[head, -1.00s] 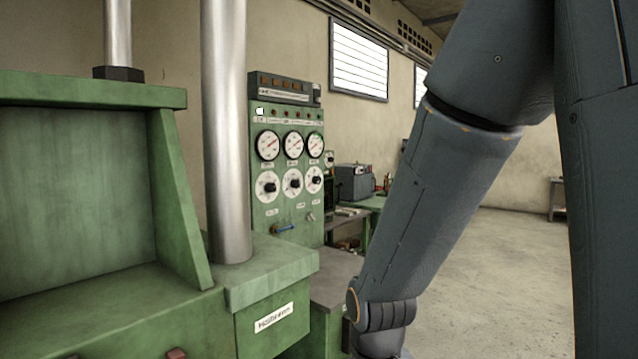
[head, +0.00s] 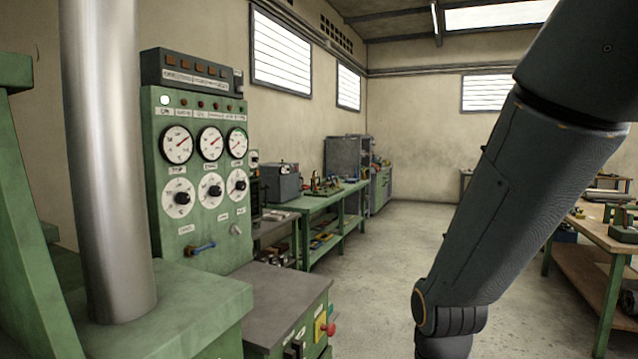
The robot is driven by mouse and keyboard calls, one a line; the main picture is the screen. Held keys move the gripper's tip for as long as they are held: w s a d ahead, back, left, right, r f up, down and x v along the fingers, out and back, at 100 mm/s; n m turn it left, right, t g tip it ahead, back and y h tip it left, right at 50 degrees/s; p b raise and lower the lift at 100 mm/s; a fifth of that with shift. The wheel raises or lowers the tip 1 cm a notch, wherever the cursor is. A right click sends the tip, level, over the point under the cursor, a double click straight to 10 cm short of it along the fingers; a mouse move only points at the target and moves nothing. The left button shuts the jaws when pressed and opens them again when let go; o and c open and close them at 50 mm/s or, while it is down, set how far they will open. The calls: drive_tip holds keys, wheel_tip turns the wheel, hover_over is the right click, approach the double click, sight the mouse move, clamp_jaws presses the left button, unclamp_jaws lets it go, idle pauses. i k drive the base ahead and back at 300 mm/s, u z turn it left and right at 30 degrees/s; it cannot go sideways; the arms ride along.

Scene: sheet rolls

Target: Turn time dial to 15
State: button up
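A green control panel (head: 165,235) stands left of centre in the head view. It carries a row of three round gauges with red needles, and below them a row of three white dials with black knobs: a left dial (head: 178,198), a middle dial (head: 211,190) and a right dial (head: 237,185). The labels are too small to read, so I cannot tell which is the time dial or its setting. My arm hangs down at the right, apart from the panel. My gripper is below the picture edge and not seen.
A green machine with a steel column (head: 108,150) stands at the near left. A grey-topped cabinet (head: 272,285) with a red knob sits below the panel. A green workbench (head: 315,203) runs along the wall. A wooden table (head: 590,282) is at the right. Open floor lies between.

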sight(241, 185)
drive_tip(key=z, duration=0.8)
drive_tip(key=i, duration=1.4)
drive_tip(key=u, duration=0.65)
drive_tip(key=i, duration=0.65)
drive_tip(key=u, duration=0.55)
